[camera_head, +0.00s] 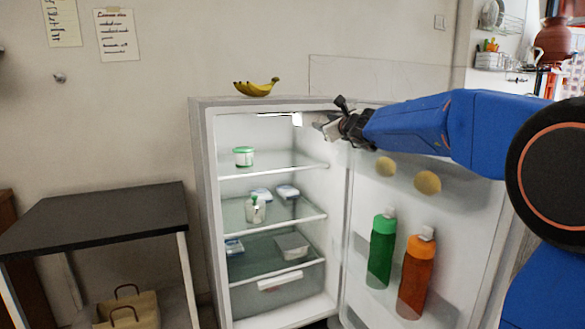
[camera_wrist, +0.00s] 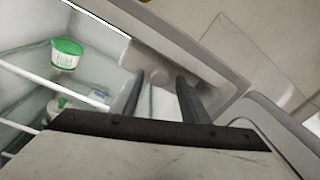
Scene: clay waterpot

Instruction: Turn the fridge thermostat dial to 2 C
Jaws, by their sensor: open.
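The fridge (camera_head: 203,150) stands open, with its door swung to the right. In the wrist view, a pale rounded knob that looks like the thermostat dial (camera_wrist: 158,73) sits on a light housing (camera_wrist: 135,55) inside the fridge's upper right. My gripper (camera_wrist: 160,78) is open, with one finger on each side of the dial in the picture. I cannot tell whether the fingers touch it. No numbers or pointer on the dial can be read. In the head view, my gripper (camera_head: 335,125) is at the fridge's top right opening, and the dial cannot be made out there.
Shelves hold a green-lidded tub (camera_head: 243,157) and several containers. The open door (camera_head: 440,225) carries a green bottle (camera_head: 381,252), an orange bottle (camera_head: 415,275) and round yellowish items. Bananas (camera_head: 257,89) lie on the fridge top. A dark table (camera_head: 95,215) stands left.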

